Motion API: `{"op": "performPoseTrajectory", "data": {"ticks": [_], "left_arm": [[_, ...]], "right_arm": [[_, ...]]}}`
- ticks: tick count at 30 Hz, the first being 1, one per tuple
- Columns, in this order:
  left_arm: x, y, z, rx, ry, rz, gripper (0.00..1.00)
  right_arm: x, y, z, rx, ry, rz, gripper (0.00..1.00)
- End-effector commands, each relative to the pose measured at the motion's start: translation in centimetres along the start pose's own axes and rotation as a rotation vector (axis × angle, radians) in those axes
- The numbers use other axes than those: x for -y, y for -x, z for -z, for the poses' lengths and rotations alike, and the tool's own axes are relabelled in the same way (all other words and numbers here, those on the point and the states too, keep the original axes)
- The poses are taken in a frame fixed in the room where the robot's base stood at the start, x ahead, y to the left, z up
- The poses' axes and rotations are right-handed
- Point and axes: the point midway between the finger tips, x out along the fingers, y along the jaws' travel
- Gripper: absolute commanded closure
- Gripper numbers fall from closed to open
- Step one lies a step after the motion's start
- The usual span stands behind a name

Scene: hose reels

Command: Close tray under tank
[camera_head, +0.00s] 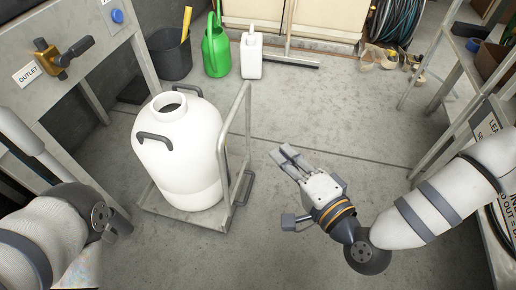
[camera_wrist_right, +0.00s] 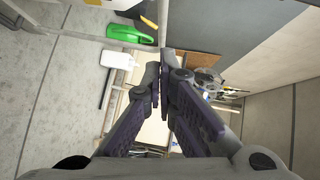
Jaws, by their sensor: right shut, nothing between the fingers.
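A large white tank (camera_head: 187,150) with an open round neck and dark side handles stands upright on a low grey metal base (camera_head: 205,221). This base has an upright tube frame (camera_head: 246,130) on its right side, and it may be the tray; I cannot tell whether it slides. My right gripper (camera_head: 279,152) is to the right of the tank and frame, apart from both, above open floor. Its fingers are together and empty, and they show in the right wrist view (camera_wrist_right: 160,75). My left arm enters at the lower left; its gripper is not in view.
A bench with an OUTLET label (camera_head: 27,73) and brass valve (camera_head: 52,59) stands at left. A dark bucket (camera_head: 170,58), green watering can (camera_head: 215,50), white jug (camera_head: 251,56) and broom (camera_head: 290,60) are behind. Shelving (camera_head: 455,75) is at right. The middle floor is clear.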

Motion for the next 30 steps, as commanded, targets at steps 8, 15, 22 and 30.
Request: {"op": "performPoseTrajectory", "data": {"ticks": [8,15,22,30], "left_arm": [[-0.1,-1.2,0.4,0.019,-0.002,0.000,0.60],[-0.2,-2.3,0.8,0.037,-0.004,-0.001,0.60],[-0.2,-2.8,1.0,0.044,-0.005,-0.001,0.60],[-0.3,-2.7,1.0,0.045,-0.005,-0.001,0.60]], "right_arm": [[-0.1,-5.6,-0.2,0.003,0.003,-0.002,1.00],[-0.2,-10.2,-1.2,0.008,0.002,-0.005,1.00],[-0.1,-11.8,-2.9,0.006,0.003,-0.006,1.00],[0.1,-12.0,-3.1,0.005,0.004,-0.006,1.00]]}}
